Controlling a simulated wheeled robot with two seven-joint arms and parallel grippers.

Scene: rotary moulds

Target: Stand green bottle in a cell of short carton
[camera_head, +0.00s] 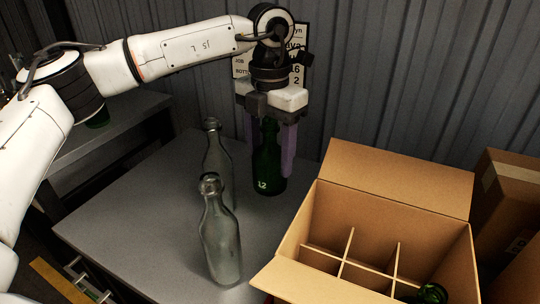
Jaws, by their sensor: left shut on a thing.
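A green bottle (268,168) marked "L2" is upright at the back of the grey table, beside the carton's back left corner. My left gripper (270,150) points down from above with its purple fingers on either side of the bottle, shut on it. Whether the bottle's base touches the table is hard to tell. The open short carton (388,210) is at the right, its flaps spread, with cardboard dividers forming cells. Another green bottle (432,293) shows its top in a front right cell. The other visible cells look empty. My right gripper is not in view.
Two clear glass bottles (220,240) (217,160) stand on the table (140,215), left of the green bottle. A sign (298,60) hangs on the corrugated wall behind. A closed brown box (508,190) is at the far right. The table's left part is clear.

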